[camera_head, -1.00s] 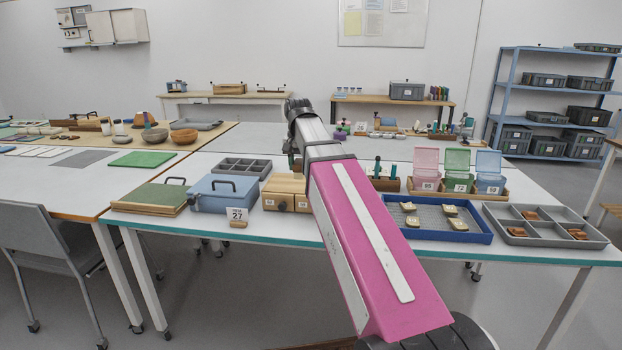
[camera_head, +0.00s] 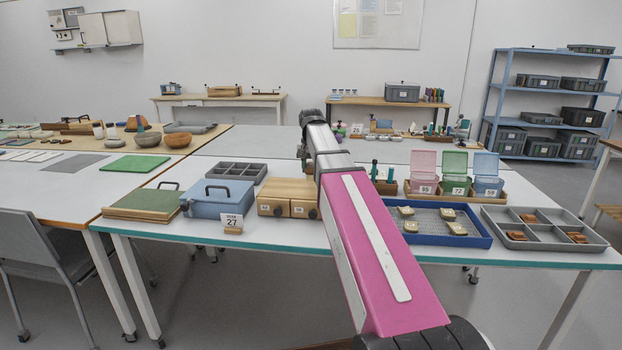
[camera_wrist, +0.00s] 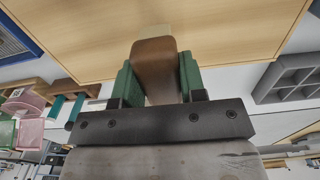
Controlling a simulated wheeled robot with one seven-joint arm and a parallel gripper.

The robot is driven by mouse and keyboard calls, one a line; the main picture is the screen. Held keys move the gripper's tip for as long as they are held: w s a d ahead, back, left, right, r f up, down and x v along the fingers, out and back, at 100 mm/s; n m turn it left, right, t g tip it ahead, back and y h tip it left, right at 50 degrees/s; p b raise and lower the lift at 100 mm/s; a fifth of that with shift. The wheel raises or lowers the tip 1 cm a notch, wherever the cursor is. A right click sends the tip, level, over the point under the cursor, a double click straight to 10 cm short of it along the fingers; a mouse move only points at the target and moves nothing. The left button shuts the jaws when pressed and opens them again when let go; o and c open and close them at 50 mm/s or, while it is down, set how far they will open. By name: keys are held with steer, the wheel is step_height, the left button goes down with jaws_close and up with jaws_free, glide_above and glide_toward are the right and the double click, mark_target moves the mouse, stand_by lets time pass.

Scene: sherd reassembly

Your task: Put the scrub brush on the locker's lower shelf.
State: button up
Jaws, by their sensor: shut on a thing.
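In the wrist view my gripper (camera_wrist: 158,84) has green fingers shut on the scrub brush (camera_wrist: 154,60), a brown wooden block with a pale end at its far side. The brush shows against a broad light-wood surface (camera_wrist: 225,30), which looks like the top of the two-drawer wooden box (camera_head: 290,197). I cannot tell whether brush and wood touch. In the head view my arm hides the gripper and brush. I cannot surely pick out the locker or its lower shelf.
The table holds a blue case (camera_head: 217,198) with a 27 card in front, a grey divided tray (camera_head: 236,173), a blue tray (camera_head: 472,238) and another grey tray (camera_head: 545,226). Colored lidded boxes (camera_head: 455,172) stand behind. A blue rack (camera_head: 490,105) stands back right.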

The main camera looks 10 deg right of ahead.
mark_target(311, 177)
steer(key=shift+f, duration=2)
steer(key=shift+f, duration=0.1)
steer(key=o, duration=0.9)
steer(key=shift+o, duration=0.2)
